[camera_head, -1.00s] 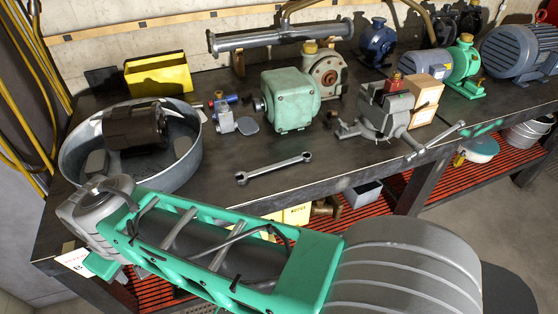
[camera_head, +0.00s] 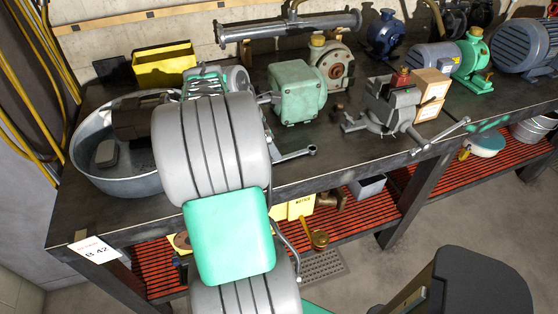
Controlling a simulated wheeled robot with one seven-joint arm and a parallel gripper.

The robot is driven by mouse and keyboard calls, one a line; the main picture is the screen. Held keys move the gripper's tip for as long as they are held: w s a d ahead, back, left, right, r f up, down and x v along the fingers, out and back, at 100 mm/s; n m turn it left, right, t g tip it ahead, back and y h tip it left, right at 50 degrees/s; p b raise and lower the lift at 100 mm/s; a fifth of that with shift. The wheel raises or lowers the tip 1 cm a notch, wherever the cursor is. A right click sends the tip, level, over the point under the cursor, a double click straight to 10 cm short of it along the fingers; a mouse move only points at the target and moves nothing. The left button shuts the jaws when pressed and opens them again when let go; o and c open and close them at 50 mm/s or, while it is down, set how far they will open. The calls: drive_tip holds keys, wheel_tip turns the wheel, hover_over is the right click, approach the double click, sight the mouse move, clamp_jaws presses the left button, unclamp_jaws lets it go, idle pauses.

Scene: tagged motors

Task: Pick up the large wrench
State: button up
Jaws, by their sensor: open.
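The large wrench (camera_head: 297,154) is a grey metal wrench lying on the dark workbench near its front edge. Its right end and part of its handle show. Its left end is hidden behind my arm. My arm reaches up across the bench, with its thick grey and green links in front of the wrench's left part. My gripper does not show; the arm links block the view beyond them, so its place relative to the wrench cannot be told.
A round metal tub (camera_head: 126,183) with a dark motor (camera_head: 130,119) stands at the left. Behind the wrench are a green gearbox (camera_head: 298,92) and a grey vise (camera_head: 394,108). A yellow bin (camera_head: 163,66) is at the back. The dark bench top (camera_head: 345,158) is bare right of the wrench.

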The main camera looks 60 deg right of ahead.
drive_tip(key=x, duration=0.4)
drive_tip(key=shift+s+d+f, duration=0.1)
drive_tip(key=shift+d+f, duration=0.05)
drive_tip(key=shift+f, duration=0.1)
clamp_jaws()
drive_tip(key=shift+r, duration=0.1)
idle(0.9)
